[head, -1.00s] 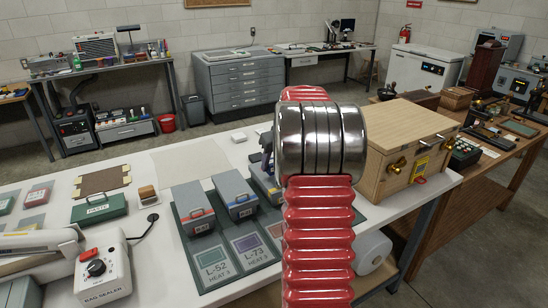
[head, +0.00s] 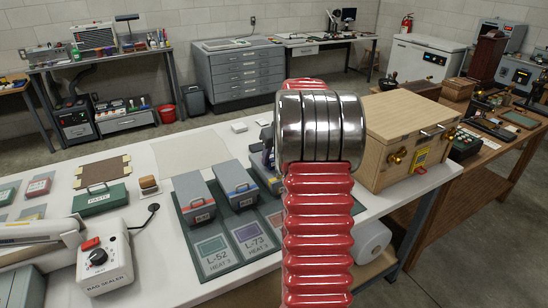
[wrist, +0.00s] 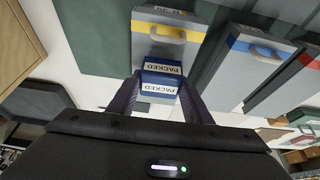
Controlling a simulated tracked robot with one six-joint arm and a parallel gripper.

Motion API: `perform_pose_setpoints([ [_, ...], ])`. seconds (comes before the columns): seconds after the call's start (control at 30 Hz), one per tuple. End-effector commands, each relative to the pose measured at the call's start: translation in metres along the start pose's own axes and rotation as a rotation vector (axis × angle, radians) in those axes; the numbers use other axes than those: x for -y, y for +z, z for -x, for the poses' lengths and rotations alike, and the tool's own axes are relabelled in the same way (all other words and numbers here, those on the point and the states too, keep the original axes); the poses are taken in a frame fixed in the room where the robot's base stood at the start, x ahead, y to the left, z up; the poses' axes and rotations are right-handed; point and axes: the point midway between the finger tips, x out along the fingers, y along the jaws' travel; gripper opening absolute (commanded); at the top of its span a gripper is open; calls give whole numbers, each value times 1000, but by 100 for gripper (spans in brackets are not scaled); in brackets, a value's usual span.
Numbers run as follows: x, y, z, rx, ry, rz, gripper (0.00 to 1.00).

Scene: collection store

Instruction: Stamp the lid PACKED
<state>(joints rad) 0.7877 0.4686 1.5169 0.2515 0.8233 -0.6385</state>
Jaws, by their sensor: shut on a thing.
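My gripper (wrist: 160,84) is shut on a blue block stamp (wrist: 160,68) with white PACKED labels on two faces. In the wrist view the stamp is close to a grey box with a yellow stripe and handle (wrist: 172,36). I cannot tell whether they touch. Grey boxes with a blue stripe (wrist: 245,48) and a red stripe (wrist: 298,72) stand beside it. My arm covers much of the third box and hides the stamp there.
A wooden chest (head: 400,152) stands right of my arm. A bag sealer (head: 104,262), a green box (head: 98,200) and a small wooden-topped block (head: 148,186) are on the left of the white table. A green mat (head: 212,266) with labelled squares lies in front of the grey boxes.

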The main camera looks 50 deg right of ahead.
Motion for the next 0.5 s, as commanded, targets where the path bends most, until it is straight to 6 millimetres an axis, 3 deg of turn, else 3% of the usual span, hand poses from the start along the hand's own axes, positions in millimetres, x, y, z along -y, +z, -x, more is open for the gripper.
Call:
perform_pose_setpoints([
  [0.5, 0, 1, -3, -1, 0, -1, 31],
])
